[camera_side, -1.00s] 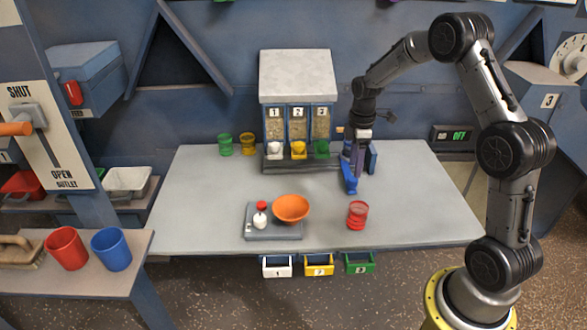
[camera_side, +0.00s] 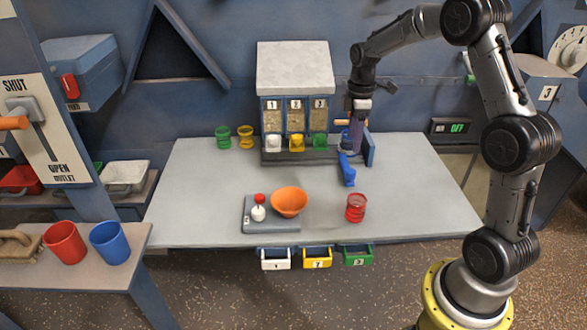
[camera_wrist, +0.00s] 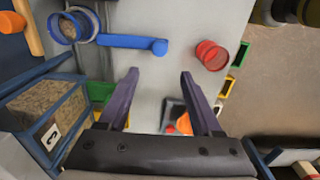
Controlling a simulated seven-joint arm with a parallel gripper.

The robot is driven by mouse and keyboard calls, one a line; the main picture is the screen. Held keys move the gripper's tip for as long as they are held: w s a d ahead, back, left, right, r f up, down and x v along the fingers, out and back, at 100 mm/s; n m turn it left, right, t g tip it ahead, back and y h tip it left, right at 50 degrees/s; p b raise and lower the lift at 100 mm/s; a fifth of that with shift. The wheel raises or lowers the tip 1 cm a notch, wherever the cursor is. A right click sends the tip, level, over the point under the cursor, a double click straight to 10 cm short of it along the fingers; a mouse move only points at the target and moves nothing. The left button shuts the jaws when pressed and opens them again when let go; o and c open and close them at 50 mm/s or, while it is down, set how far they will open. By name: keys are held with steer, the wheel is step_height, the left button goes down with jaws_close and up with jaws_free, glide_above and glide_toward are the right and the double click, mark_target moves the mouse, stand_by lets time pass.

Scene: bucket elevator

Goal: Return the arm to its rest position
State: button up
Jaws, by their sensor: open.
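My gripper (camera_side: 356,128) is above the back right part of the table, to the right of the three-bin dispenser (camera_side: 294,95). In the wrist view my gripper (camera_wrist: 158,74) has its two purple fingers well apart with nothing held between them. A scoop with a blue handle (camera_side: 347,172) is below and in front of it; the wrist view shows the handle (camera_wrist: 132,42) and a round cup (camera_wrist: 66,29) with grainy contents. The scoop's cup is partly hidden in the side view.
A red cup (camera_side: 356,208) stands to the right. The table's right side is clear.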

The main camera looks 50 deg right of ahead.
steer(key=s+a+r+t, duration=0.2)
steer(key=s+a+r, duration=0.2)
steer(key=a+r, duration=0.35)
steer(key=s+a+r+t, duration=0.2)
steer(key=s+a+r, duration=0.3)
steer(key=r, duration=0.4)
steer(key=s+a+f+m, duration=0.2)
steer(key=s+a+m, duration=0.1)
steer(key=s, duration=0.4)
steer(key=s+a+f+m+t, duration=0.1)
steer(key=s+a+f+m, duration=0.1)
steer(key=s+m, duration=0.4)
steer(key=shift+s+a+f+t, duration=0.15)
steer(key=shift+s+a+t, duration=0.15)
steer(key=shift+s+a, duration=0.65)
steer(key=shift+s+d, duration=0.1)
steer(key=shift+d, duration=0.05)
